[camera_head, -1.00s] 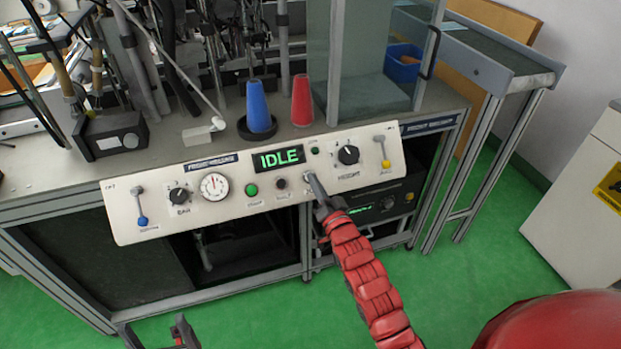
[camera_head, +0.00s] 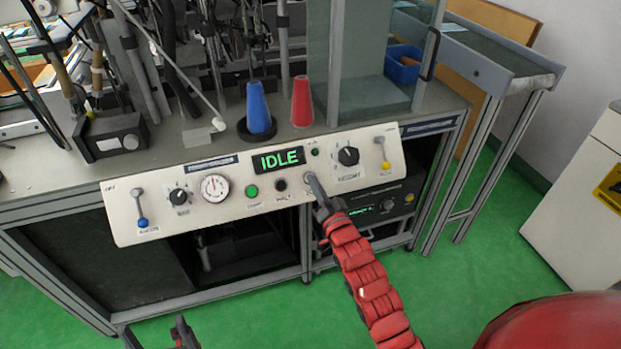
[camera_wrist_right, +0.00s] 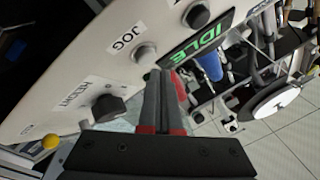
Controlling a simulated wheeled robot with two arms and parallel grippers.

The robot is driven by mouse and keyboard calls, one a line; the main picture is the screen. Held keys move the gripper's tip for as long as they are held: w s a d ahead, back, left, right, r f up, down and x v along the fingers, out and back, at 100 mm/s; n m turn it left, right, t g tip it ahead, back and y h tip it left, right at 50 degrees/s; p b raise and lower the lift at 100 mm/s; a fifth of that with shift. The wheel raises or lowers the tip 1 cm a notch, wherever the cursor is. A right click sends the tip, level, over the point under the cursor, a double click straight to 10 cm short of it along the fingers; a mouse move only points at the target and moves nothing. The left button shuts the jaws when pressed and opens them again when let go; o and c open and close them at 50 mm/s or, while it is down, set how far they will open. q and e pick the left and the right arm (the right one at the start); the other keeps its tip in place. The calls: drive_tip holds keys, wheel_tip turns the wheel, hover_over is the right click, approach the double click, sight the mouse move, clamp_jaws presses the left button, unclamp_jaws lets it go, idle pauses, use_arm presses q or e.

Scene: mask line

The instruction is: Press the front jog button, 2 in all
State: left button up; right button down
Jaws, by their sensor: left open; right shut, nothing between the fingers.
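The white control panel (camera_head: 225,212) has a green IDLE display (camera_head: 279,159), which also shows in the right wrist view (camera_wrist_right: 203,37). The front jog button (camera_wrist_right: 146,53) is a pale round button beside its JOG label (camera_wrist_right: 129,38). My left gripper (camera_head: 160,334) is open at the bottom left, away from the panel.
A green button (camera_head: 252,191) and a dark button (camera_head: 281,185) sit left of the jog button. A black height knob (camera_head: 348,155) and yellow lever (camera_head: 383,154) are to its right. Blue (camera_head: 258,108) and red (camera_head: 302,102) cones stand behind the panel.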

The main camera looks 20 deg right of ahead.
drive_tip(key=shift+f, duration=0.1)
idle(0.7)
drive_tip(key=shift+w+f, duration=0.2)
drive_tip(key=shift+w, duration=0.15)
drive_tip(key=shift+w+f+b, duration=0.25)
drive_tip(key=shift+b, duration=0.35)
idle(0.4)
idle(0.4)
drive_tip(key=shift+s+r+p, duration=0.5)
drive_tip(key=shift+s+p, duration=0.1)
drive_tip(key=s+r+p, duration=0.1)
drive_tip(key=s, duration=0.1)
drive_tip(key=s+r+p, duration=0.2)
drive_tip(key=shift+r, duration=0.1)
